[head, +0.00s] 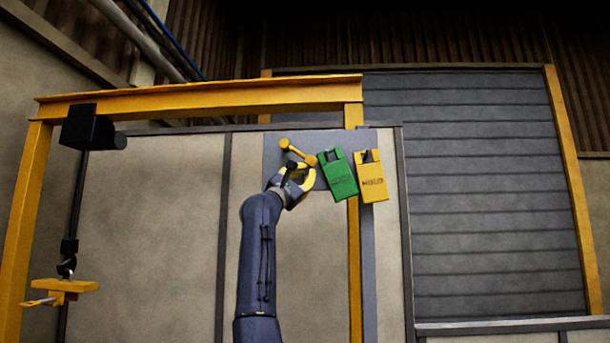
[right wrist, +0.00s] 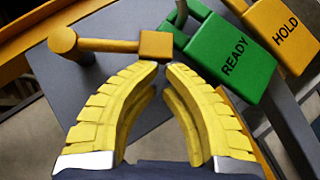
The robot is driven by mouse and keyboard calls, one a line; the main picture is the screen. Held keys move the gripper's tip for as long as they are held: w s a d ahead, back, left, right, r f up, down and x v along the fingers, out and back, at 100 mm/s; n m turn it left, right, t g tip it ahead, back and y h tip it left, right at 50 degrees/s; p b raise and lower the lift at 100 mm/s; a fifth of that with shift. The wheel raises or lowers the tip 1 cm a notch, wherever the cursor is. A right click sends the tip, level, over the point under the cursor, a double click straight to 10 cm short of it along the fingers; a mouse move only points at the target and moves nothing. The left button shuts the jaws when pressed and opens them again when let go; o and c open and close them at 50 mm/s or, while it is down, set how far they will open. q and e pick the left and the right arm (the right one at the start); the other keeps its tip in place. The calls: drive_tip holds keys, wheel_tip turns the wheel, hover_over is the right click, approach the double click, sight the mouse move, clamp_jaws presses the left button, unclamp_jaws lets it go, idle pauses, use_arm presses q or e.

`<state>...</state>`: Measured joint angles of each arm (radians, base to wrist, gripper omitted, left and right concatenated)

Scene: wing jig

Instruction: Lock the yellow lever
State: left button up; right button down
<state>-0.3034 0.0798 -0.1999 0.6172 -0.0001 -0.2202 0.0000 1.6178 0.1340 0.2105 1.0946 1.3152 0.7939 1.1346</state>
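The yellow lever (head: 298,151) is on a grey panel, with a round knob at its left end and a square block at its right end. It also shows in the right wrist view (right wrist: 108,45), lying nearly level there. My right gripper (head: 305,169) is just below the lever's block end in the head view. In the right wrist view its yellow fingers (right wrist: 161,68) curve together, tips almost meeting just below the block. Grey panel shows between them, and nothing is seen held. Whether a tip touches the block is unclear. My left gripper is out of view.
A green READY tag (head: 338,175) and a yellow HOLD tag (head: 371,178) hang close right of the lever. A yellow frame (head: 200,98) spans above. A black box (head: 90,130) and a yellow clamp-like part (head: 62,287) hang at the left.

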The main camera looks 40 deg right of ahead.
drive_tip(key=shift+a+f, duration=0.1)
drive_tip(key=shift+f, duration=0.2)
drive_tip(key=shift+w+a+f, duration=0.3)
drive_tip(key=shift+w+f, duration=0.1)
drive_tip(key=shift+f, duration=0.2)
drive_tip(key=shift+w+a+f, duration=0.3)
drive_tip(key=shift+w+f, duration=0.05)
drive_tip(key=shift+f, duration=0.25)
drive_tip(key=v, duration=1)
drive_tip(key=c, duration=2.2)
unclamp_jaws()
drive_tip(key=shift+w+f, duration=0.1)
drive_tip(key=shift+f, duration=0.05)
